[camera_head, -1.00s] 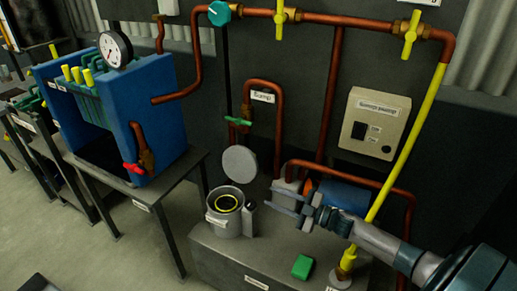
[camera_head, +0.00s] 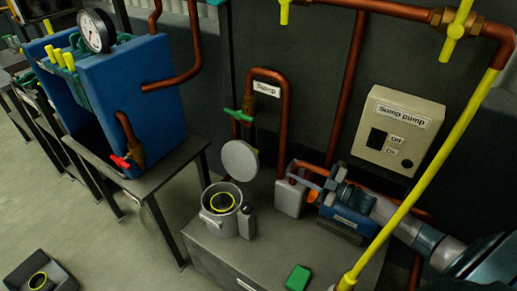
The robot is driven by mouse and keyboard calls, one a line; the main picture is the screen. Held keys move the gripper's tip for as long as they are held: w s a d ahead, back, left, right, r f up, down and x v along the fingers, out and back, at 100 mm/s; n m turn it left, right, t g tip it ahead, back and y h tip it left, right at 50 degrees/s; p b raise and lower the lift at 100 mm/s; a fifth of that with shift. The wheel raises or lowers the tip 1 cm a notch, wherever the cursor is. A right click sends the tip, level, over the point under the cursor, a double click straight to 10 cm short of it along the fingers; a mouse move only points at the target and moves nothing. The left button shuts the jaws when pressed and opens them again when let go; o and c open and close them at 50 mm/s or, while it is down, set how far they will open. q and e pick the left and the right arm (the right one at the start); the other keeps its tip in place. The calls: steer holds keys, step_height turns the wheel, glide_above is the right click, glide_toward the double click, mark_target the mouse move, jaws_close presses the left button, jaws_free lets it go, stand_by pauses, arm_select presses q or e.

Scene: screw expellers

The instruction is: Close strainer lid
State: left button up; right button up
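The strainer (camera_head: 220,220) is a grey metal pot on the bench, with a yellow ring (camera_head: 222,202) showing inside its open top. Its round grey lid (camera_head: 239,160) stands open, nearly upright, behind the pot's mouth. My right gripper (camera_head: 296,173) comes in from the right and is right of the lid, at about its height in the picture. Its two fingers are apart with nothing between them, and a gap separates them from the lid. My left gripper is not in view.
A small dark grey piece (camera_head: 247,220) stands against the pot's right side. Copper pipes (camera_head: 287,115) rise behind my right gripper. A yellow pipe (camera_head: 430,170) slants in front of my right arm. A green block (camera_head: 298,278) lies on the bench (camera_head: 215,250).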

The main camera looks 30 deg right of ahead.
mark_target(256, 150)
steer(key=shift+w+a, duration=0.1)
steer(key=x, duration=1.7)
steer(key=shift+w, duration=0.1)
steer(key=shift+c, duration=0.3)
steer(key=shift+r, duration=0.15)
jaws_close()
